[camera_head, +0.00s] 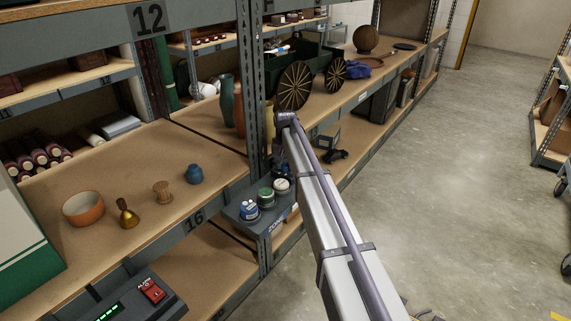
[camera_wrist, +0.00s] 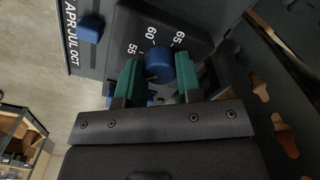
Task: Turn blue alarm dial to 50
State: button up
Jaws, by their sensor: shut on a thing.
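A round blue dial (camera_wrist: 158,66) sits on a dark panel (camera_wrist: 205,22) in the wrist view, beside a scale with 55, 60 and 65 printed in white. My gripper (camera_wrist: 159,76) has its two green fingers on either side of this dial, shut on it. I cannot make out a pointer mark on the dial, so its setting is unreadable. Part of another blue piece shows between the fingers, closer to the gripper body.
A second blue knob (camera_wrist: 90,28) sits by the letters APR, JUL, OCT. A box with a red switch (camera_head: 153,291) stands lower left. The aisle floor (camera_head: 440,170) at right is clear.

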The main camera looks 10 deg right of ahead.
aim_at(285, 165)
jog(key=shift+n, duration=0.4)
jog(key=o, duration=0.9)
jog(key=shift+o, duration=0.2)
notch_tip(285, 165, up, 11)
jog(key=p, duration=1)
jog(key=shift+p, duration=0.4)
jog(key=shift+f, duration=0.1)
